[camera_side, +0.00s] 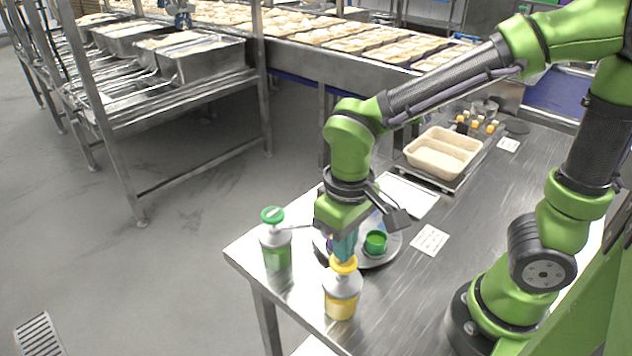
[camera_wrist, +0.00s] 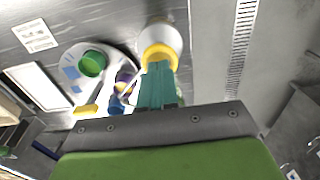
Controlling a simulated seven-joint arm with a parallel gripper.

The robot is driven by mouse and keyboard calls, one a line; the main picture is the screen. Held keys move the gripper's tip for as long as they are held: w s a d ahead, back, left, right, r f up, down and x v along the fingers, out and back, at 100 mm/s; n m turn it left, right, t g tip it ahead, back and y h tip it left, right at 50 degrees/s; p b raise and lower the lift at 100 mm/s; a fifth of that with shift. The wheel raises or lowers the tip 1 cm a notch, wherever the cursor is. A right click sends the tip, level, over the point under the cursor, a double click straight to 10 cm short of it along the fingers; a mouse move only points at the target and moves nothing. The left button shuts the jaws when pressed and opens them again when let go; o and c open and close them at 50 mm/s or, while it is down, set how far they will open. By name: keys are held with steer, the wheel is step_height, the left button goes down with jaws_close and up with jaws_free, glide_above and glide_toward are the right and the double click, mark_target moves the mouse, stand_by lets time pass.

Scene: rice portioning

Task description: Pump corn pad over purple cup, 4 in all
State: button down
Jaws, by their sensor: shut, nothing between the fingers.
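The corn dispenser, a clear bottle with yellow contents (camera_side: 341,303), stands upright near the table's front edge. Its yellow pad (camera_side: 343,265) is on top; in the wrist view the pad (camera_wrist: 160,52) shows just beyond my fingertips. My gripper (camera_side: 345,254) is shut and empty, its teal fingers pointing down at the pad. The tips appear to touch it, though the exact contact is hard to see. The purple cup (camera_wrist: 126,77) is beside the dispenser on a round tray (camera_side: 391,250), under the spout side. In the side view my gripper mostly hides that cup.
A green cup (camera_side: 376,242) stands on the same tray. A green-topped dispenser (camera_side: 275,240) stands at the table's left corner. A beige bin (camera_side: 442,153) and small bottles (camera_side: 478,124) are farther back. A white card with markings (camera_side: 430,240) lies right of the tray.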

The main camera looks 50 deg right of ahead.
steer(key=shift+f, duration=1.05)
steer(key=shift+r, duration=1.55)
step_height(320, 180, up, 6)
